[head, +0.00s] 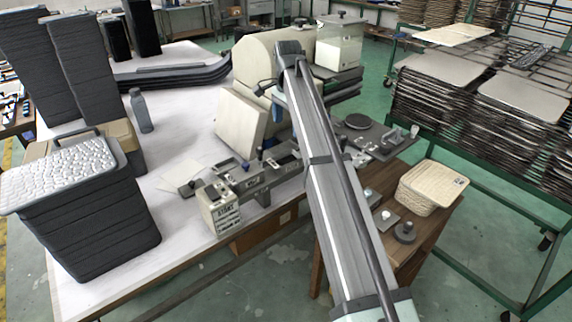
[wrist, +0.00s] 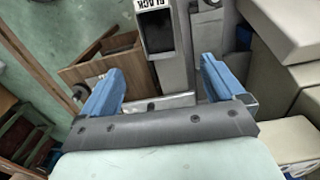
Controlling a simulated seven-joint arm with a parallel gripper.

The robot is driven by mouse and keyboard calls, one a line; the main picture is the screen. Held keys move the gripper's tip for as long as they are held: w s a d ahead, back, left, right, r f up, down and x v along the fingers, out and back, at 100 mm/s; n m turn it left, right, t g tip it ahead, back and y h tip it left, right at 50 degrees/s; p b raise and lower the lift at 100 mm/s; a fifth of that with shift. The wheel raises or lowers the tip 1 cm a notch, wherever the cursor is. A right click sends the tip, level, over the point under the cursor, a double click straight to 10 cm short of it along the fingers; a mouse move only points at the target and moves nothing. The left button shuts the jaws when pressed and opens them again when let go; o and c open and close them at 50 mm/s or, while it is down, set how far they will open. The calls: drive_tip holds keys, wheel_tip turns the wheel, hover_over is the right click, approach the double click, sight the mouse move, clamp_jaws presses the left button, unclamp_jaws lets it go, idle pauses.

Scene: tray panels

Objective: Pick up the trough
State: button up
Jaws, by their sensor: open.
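My gripper (wrist: 160,68) shows in the wrist view with its two blue fingers wide apart. A narrow grey metal body (wrist: 178,65) with a dark slot and a label runs between and beyond the fingers. I see no contact between it and the fingers. I cannot tell for certain which thing is the trough. In the head view, a long grey metal assembly (head: 265,178) lies along the white table's front edge, with a labelled box at its left end.
A beige machine (head: 240,118) stands behind the assembly. A stack of dark trays (head: 85,220) stands at left. A wooden bench (head: 415,240) with a woven box (head: 428,190) is at right, before a green rack of panels (head: 500,130). Bare white tabletop (head: 185,150) lies between.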

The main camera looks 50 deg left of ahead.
approach(286, 159)
drive_tip(key=shift+s+d+f, duration=0.35)
drive_tip(key=shift+d+f, duration=0.15)
drive_tip(key=shift+d, duration=0.1)
drive_tip(key=shift+s+d+f, duration=0.35)
drive_tip(key=shift+d+f, duration=0.1)
drive_tip(key=shift+d, duration=0.15)
drive_tip(key=shift+s+d+f, duration=0.1)
drive_tip(key=shift+s+f, duration=0.1)
drive_tip(key=shift+f, duration=1.15)
drive_tip(key=shift+s+d+f, duration=0.1)
drive_tip(key=shift+s+f, duration=0.1)
drive_tip(key=shift+f, duration=1.1)
drive_tip(key=shift+c, duration=0.4)
drive_tip(key=c, duration=1.2)
